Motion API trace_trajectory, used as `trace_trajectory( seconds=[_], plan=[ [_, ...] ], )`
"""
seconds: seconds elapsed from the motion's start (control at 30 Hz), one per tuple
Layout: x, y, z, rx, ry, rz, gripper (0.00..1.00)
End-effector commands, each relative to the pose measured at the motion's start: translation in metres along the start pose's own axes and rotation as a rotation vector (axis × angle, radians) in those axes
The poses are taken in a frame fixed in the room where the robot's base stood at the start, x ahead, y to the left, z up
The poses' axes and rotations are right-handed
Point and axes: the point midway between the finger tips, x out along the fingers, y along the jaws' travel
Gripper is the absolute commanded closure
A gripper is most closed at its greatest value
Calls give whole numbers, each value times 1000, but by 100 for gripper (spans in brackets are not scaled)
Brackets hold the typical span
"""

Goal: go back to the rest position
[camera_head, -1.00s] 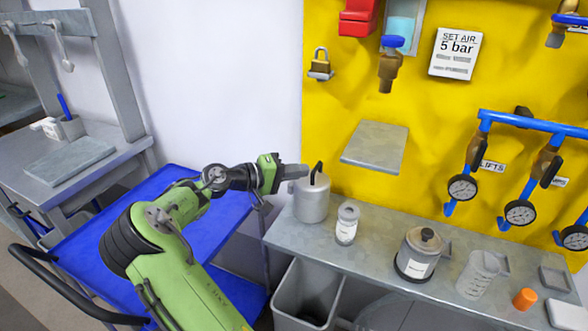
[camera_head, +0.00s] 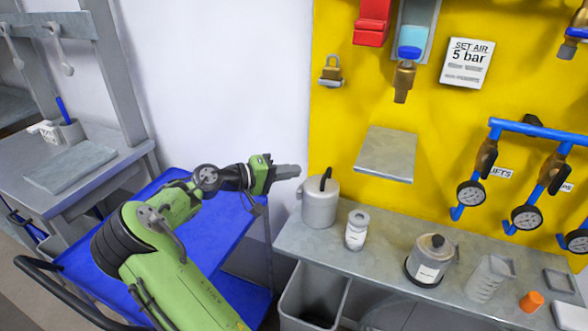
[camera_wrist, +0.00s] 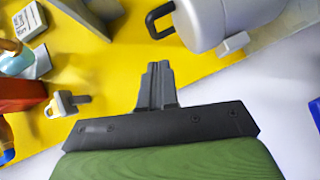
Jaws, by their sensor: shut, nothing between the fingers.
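My gripper (camera_head: 287,172) is at the end of my green arm, left of the yellow panel and a little above the left end of the grey shelf. Its fingers are shut and empty, and they also show together in the wrist view (camera_wrist: 158,84). A grey lidded can with a black handle (camera_head: 320,200) stands on the shelf just right of and below the fingertips. In the wrist view the can (camera_wrist: 225,18) is at the upper right, apart from the fingers.
The grey shelf (camera_head: 390,268) also holds a labelled jar (camera_head: 356,230), a lidded pot (camera_head: 430,260), a clear beaker (camera_head: 490,279) and an orange cap (camera_head: 531,301). A blue cart (camera_head: 225,245) is under my arm. A padlock (camera_head: 331,71) hangs on the yellow panel (camera_head: 340,130).

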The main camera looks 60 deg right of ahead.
Motion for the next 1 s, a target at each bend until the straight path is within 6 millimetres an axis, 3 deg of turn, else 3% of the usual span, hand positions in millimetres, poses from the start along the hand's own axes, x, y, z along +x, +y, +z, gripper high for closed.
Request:
trace_trajectory(
  seconds=[0.43,0.87,1.0],
  plan=[
    [-86,-2,-1,-3,8,0,100],
    [-95,-4,0,-1,4,-2,100],
    [-92,-4,10,-7,-23,-123,100]
  ],
)
